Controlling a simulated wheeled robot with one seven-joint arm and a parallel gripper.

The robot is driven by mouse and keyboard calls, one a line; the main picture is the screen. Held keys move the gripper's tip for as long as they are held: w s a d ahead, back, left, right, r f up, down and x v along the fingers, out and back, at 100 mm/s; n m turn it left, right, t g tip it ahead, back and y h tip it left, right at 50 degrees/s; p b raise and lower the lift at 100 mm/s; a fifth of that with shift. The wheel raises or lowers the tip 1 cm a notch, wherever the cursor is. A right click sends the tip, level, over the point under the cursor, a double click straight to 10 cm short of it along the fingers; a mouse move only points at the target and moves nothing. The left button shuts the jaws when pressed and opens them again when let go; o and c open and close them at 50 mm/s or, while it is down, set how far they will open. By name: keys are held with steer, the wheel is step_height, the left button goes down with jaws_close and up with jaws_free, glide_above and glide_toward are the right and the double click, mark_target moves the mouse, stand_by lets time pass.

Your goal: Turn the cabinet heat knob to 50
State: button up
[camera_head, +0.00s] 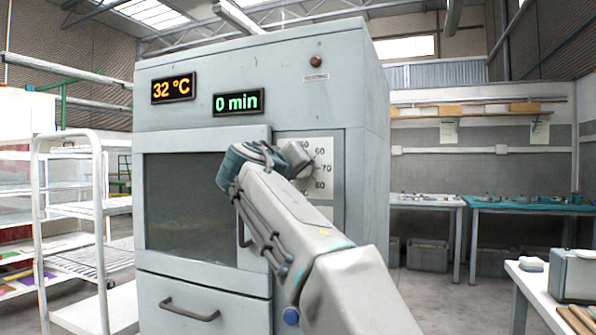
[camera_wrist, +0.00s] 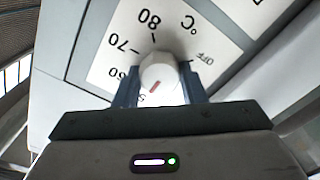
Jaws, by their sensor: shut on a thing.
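The cabinet (camera_head: 255,75) is a tall grey-green box with a dark window door. Its heat dial plate (camera_head: 325,178) is white, and 60, 70 and 80 can be read. In the head view my arm hides the knob. In the wrist view the round white knob (camera_wrist: 160,72) sits between the two fingers of my gripper (camera_wrist: 160,84), which is shut on it. The knob's red mark is on its lower-left side, towards a partly hidden number starting with 5. OFF, 80, 70 and °C show around it. The temperature display (camera_head: 173,88) reads 32 °C.
A timer display (camera_head: 238,102) reads 0 min. A white wire rack (camera_head: 85,215) stands left of the cabinet. Workbenches (camera_head: 520,205) line the back right, and a white table (camera_head: 545,285) is at the near right.

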steer(key=o, duration=1)
steer(key=shift+a, duration=0.1)
steer(key=v, duration=1.3)
steer(key=shift+s, duration=0.4)
steer(key=shift+a, duration=0.1)
